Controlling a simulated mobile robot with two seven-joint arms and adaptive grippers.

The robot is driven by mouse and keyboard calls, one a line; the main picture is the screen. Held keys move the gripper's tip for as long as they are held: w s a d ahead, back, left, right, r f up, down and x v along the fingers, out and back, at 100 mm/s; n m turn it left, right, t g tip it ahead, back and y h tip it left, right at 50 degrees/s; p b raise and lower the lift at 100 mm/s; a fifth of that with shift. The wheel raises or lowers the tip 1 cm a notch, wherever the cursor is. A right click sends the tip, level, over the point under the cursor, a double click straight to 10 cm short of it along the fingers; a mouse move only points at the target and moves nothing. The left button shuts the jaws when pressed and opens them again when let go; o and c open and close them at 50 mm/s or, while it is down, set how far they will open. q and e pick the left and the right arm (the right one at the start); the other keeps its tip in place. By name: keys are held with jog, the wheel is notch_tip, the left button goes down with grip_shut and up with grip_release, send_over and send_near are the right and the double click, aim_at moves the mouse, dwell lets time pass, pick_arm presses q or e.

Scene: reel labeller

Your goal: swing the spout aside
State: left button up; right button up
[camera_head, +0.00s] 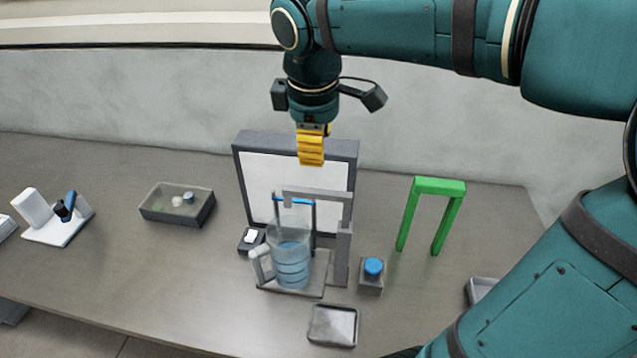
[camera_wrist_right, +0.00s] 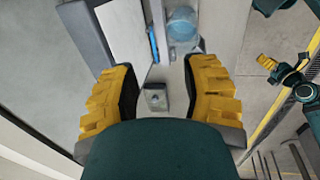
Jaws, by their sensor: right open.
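The grey spout (camera_head: 318,195) is an angled arm on an upright post (camera_head: 343,258). Its free end reaches left over a clear jar (camera_head: 291,262) with blue bands, which stands on a grey base plate. The jar also shows in the right wrist view (camera_wrist_right: 182,27); I cannot make out the spout there. My right gripper (camera_head: 311,150) hangs above and behind the spout, in front of the top of a white framed panel (camera_head: 262,180), touching nothing I can see. In the wrist view its yellow fingers are apart and empty. A second yellow-tipped gripper, apparently my left (camera_wrist_right: 267,62), shows there small.
A blue button box (camera_head: 371,275) stands right of the post, and a green arch (camera_head: 436,200) farther right. A white-topped switch (camera_head: 250,237) sits left of the jar. A shallow tray (camera_head: 333,325) lies in front. A grey bin (camera_head: 177,210) stands left, with bare table around it.

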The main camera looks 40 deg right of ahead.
aim_at(319, 192)
jog(key=f, duration=0.4)
jog(key=w+d+f+b, duration=0.1)
jog(key=f, duration=0.3)
jog(key=d+f+b, duration=0.1)
jog(key=f, duration=0.4)
jog(key=shift+w, duration=0.25)
jog(key=shift+o, duration=0.3)
jog(key=shift+r, duration=0.1)
grip_shut()
